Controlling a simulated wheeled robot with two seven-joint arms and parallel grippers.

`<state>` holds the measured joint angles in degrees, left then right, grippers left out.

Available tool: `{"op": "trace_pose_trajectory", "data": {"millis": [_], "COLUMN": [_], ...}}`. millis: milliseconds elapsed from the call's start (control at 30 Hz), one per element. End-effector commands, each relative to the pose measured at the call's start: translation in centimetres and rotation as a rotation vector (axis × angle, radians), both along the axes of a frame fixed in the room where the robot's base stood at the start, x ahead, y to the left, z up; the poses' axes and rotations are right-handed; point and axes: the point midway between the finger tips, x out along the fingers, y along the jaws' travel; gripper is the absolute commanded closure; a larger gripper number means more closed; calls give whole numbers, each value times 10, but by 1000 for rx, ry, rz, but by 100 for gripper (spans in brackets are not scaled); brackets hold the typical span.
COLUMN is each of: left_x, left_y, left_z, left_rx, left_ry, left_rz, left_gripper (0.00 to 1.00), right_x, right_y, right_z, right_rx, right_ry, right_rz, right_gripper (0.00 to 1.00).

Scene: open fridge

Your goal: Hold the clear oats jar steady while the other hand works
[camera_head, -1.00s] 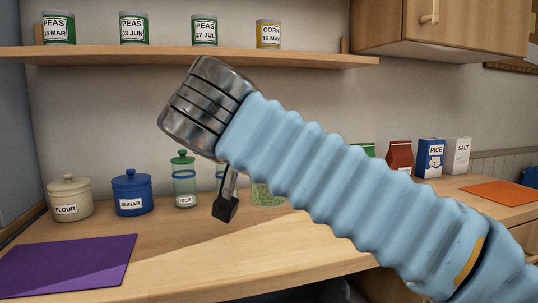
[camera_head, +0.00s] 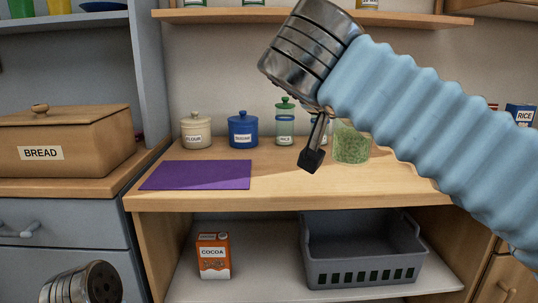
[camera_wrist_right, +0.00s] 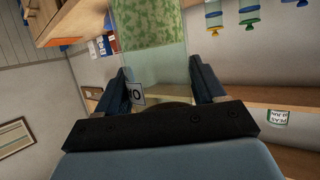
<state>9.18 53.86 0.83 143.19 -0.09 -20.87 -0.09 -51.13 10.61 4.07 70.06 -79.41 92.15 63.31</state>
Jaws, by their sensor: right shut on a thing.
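The clear oats jar (camera_head: 351,147), with green speckled contents, is over the counter right of the rice jar (camera_head: 285,127). My right arm hides its top in the head view. In the right wrist view the jar (camera_wrist_right: 155,25) appears inverted, its clear upper part and a partly covered label between the fingers of my right gripper (camera_wrist_right: 159,72). That gripper is shut on it. I cannot tell whether the jar's base touches the counter.
A flour canister (camera_head: 196,133) and blue sugar canister (camera_head: 243,132) stand at the back. A purple mat (camera_head: 196,175) lies at left. Below are a cocoa box (camera_head: 214,257) and grey basket (camera_head: 360,271). A bread box (camera_head: 65,143) stands far left.

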Motion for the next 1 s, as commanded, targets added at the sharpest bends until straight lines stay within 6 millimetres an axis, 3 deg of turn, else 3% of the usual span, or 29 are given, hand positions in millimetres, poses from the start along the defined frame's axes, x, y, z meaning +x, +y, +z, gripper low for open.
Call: {"op": "trace_pose_trajectory", "data": {"millis": [267,567,667,767,1000], "left_x": [1,0,0,0,0], "left_y": [0,0,0,0,0], "left_z": [0,0,0,0,0], "left_rx": [-1,0,0,0,0], "left_ry": [-1,-1,-1,-1,-1], "left_rz": [-1,-1,-1,-1,-1], "left_gripper": [0,0,0,0,0], "right_x": [2,9,13,18,36], "right_y": [-5,-15,-20,-29,-53], "right_z": [-26,-85,-119,-171,-336], "right_rx": [-1,-3,-5,-7,-9], "right_ry": [1,3,5,10,25], "right_rz": [12,40,55,76,158], "right_gripper": [86,86,86,86,86]}}
